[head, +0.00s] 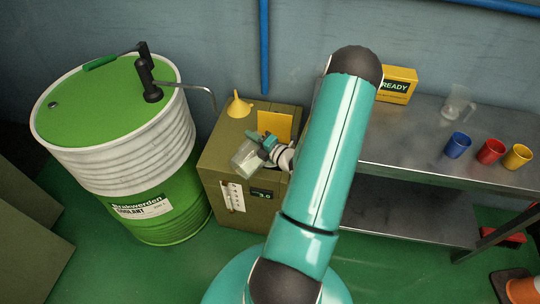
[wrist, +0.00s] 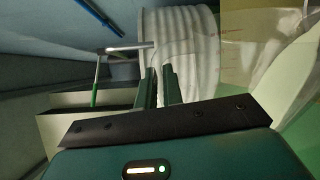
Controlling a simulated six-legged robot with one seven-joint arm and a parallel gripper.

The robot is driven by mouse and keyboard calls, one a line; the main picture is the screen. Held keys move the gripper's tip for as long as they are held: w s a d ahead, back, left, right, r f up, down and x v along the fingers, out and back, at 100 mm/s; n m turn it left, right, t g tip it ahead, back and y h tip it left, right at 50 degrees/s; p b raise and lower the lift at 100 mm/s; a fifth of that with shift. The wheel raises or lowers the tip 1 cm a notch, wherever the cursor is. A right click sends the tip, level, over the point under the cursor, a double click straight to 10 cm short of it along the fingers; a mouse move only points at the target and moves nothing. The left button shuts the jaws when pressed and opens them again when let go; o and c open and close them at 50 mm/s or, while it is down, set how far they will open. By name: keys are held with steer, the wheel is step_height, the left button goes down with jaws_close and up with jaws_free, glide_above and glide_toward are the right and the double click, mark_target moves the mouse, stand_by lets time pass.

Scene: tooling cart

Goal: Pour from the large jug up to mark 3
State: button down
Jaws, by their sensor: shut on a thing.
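My gripper (head: 267,143) is shut on a clear jug (head: 246,154) in front of the olive cabinet's top. The jug looks tilted, and my gripper hides part of it. In the wrist view my two dark fingers (wrist: 158,84) are close together, and a large see-through surface, which looks like the jug (wrist: 262,60), fills the right side. Its liquid level is not clear. Another clear jug (head: 458,103) stands on the metal bench. A white scale strip (head: 233,196) with marks is on the cabinet front, beside a small display (head: 262,194) that seems to read 3.0.
A green and white drum (head: 120,150) with a hand pump (head: 147,80) stands left. A yellow funnel (head: 238,106) and yellow panel (head: 275,124) are on the cabinet (head: 215,160). The bench (head: 400,150) holds blue (head: 457,145), red (head: 491,151) and yellow (head: 517,157) cups and a READY box (head: 398,86).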

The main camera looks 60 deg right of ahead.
mark_target(240, 149)
steer(key=a, duration=0.1)
steer(key=a+f+n, duration=0.1)
steer(key=a, duration=0.1)
steer(key=a+n, duration=0.1)
steer(key=a, duration=0.1)
steer(key=shift+w+f, duration=0.25)
steer(key=shift+f, duration=0.05)
steer(key=shift+a+n, duration=0.6)
steer(key=shift+n, duration=0.2)
steer(key=shift+w+a+r+n+h, duration=0.1)
steer(key=shift+a+r+n+h, duration=0.05)
steer(key=shift+a+r+n, duration=0.3)
steer(key=shift+a+r+n+h, duration=0.15)
steer(key=shift+a+r+n, duration=0.05)
steer(key=shift+a+n, duration=0.3)
steer(key=a+f+n, duration=0.7)
steer(key=a+n, duration=0.2)
steer(key=n, duration=0.1)
steer(key=shift+w+a, duration=0.2)
steer(key=shift+w, duration=0.15)
steer(key=shift+w+f+n, duration=0.1)
steer(key=shift+n, duration=0.15)
stand_by(0.8)
